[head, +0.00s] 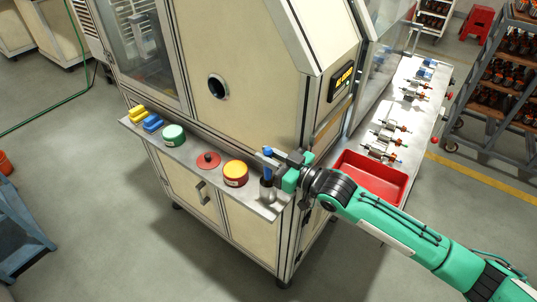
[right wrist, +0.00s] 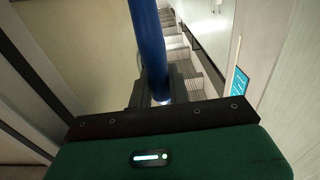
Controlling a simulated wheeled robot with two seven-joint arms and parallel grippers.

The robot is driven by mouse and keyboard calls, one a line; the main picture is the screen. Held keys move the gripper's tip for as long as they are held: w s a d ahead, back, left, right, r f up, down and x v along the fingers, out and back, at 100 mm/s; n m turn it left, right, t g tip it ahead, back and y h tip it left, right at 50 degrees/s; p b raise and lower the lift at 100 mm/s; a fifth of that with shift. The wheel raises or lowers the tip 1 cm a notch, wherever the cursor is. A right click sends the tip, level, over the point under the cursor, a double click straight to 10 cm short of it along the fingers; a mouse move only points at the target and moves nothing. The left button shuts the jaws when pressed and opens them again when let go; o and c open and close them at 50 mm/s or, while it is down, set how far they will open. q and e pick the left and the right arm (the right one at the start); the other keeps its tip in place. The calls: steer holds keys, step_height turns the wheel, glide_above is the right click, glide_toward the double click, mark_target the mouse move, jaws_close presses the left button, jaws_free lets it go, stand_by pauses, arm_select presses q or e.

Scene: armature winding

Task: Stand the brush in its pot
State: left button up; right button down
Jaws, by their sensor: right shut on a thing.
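The brush shows as a blue handle (head: 267,152) at the right end of the machine's front shelf. In the right wrist view the blue handle (right wrist: 149,40) runs down between my fingers. My right gripper (head: 272,160) is shut on it, and the brush looks roughly upright. A dark grey pot (head: 268,191) stands on the shelf directly below the gripper. The brush's lower end is hidden, so I cannot tell whether it is inside the pot or above it. My left gripper is in neither view.
The shelf (head: 190,150) also holds a yellow and red tin (head: 235,174), a red lid (head: 208,160), a green tin (head: 174,135), and blue (head: 153,123) and yellow (head: 134,113) blocks. A red tray (head: 372,177) and several armatures lie on the side bench. The machine wall rises close behind the gripper.

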steer(key=c, duration=1.2)
jaws_free()
steer(key=shift+c, duration=0.2)
steer(key=b+v, duration=0.5)
steer(key=v, duration=0.8)
steer(key=shift+s+d, duration=0.25)
steer(key=shift+d, duration=0.05)
